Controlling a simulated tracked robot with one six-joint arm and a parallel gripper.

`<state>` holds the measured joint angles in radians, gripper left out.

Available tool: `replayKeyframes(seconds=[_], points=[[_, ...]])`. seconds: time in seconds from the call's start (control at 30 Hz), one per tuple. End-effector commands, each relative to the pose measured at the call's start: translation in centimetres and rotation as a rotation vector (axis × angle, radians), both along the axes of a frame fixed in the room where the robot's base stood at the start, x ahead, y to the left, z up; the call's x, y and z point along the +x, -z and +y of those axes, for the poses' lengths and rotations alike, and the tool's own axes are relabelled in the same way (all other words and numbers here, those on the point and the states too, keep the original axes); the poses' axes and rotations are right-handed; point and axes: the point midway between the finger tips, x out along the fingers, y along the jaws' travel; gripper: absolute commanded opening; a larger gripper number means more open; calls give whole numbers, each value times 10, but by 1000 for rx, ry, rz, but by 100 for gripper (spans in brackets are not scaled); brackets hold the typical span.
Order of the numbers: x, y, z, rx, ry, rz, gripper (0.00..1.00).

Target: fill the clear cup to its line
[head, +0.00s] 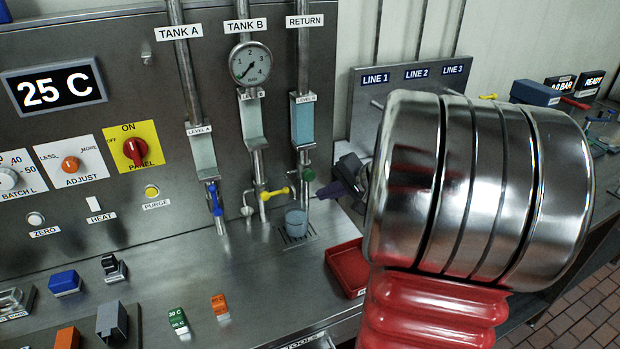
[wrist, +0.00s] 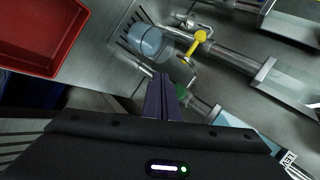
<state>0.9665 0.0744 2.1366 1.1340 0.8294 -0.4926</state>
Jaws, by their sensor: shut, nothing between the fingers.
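The clear cup (head: 296,222) stands upright on a small drain grate under the RETURN pipe. It looks bluish; its line and liquid level are too small to tell. It also shows in the wrist view (wrist: 147,42), ahead of my fingertips. My gripper (head: 322,192) is shut and empty, its purple fingers just right of the RETURN outlet and above the cup. In the wrist view the shut fingers (wrist: 158,90) are beside a green valve handle (wrist: 183,91), which shows in the head view (head: 308,174); I cannot tell whether they touch. A yellow valve handle (head: 273,194) is on the TANK B pipe.
A blue valve handle (head: 214,198) is on the TANK A pipe. A red tray (head: 348,268) lies right of the grate. My arm hides much of the right side. Small blocks, including an orange one (head: 219,306), stand on the front bench; the bench between them and the pipes is clear.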

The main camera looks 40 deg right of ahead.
Motion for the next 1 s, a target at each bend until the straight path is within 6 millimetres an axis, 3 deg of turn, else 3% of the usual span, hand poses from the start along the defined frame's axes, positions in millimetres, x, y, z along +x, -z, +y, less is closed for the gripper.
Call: replayKeyframes(seconds=[0.43,1.0], points=[[40,0,-12,-1,-1,0,0],[43,0,-13,0,0,0,0]])
